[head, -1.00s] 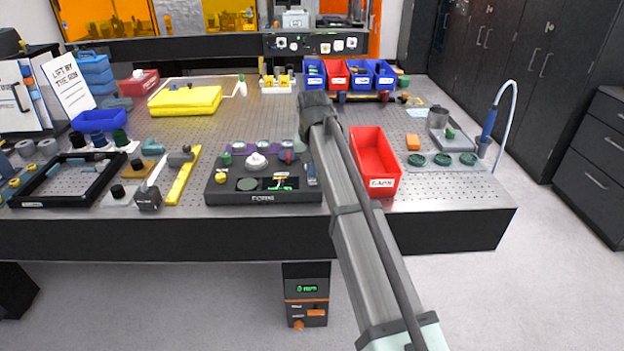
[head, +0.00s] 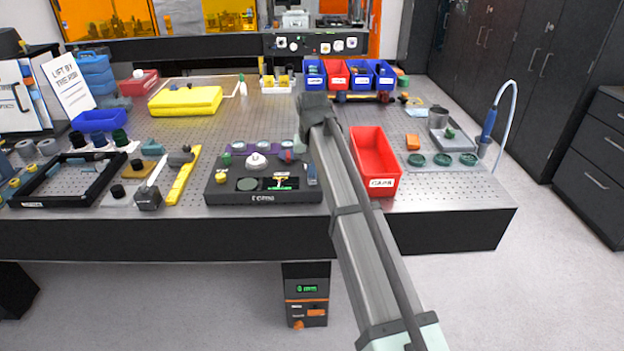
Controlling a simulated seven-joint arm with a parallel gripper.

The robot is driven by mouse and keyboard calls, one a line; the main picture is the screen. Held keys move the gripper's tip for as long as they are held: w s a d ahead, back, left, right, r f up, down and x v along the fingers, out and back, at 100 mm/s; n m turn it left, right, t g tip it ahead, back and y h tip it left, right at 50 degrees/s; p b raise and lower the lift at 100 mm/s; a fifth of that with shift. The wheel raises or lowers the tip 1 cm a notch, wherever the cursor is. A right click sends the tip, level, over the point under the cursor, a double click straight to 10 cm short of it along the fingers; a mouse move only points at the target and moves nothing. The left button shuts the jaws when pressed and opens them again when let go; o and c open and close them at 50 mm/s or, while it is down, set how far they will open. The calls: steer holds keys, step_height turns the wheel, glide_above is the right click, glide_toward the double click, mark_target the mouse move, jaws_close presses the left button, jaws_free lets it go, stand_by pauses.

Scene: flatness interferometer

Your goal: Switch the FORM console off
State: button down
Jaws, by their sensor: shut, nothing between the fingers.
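The FORM console (head: 215,192) is a dark box near the front edge of the table. Its top has a pale round knob (head: 256,161), a green button (head: 225,160), a yellow button (head: 222,177) and a small red and blue control (head: 287,156) at the back right. Its small screen (head: 280,183) is lit with green and yellow marks. My gripper (head: 303,138) is shut and empty, pointing down beside the console's back right corner. Whether it touches the console cannot be told. My arm hides the table just right of the console.
A red bin (head: 375,143) stands close to the right of my arm. A yellow bar (head: 183,176) and a grey-black block (head: 149,198) lie left of the console. Blue and red bins (head: 337,80) stand behind.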

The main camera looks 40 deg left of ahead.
steer(key=shift+f, duration=0.75)
stand_by(0.5)
steer(key=shift+r, duration=3.55)
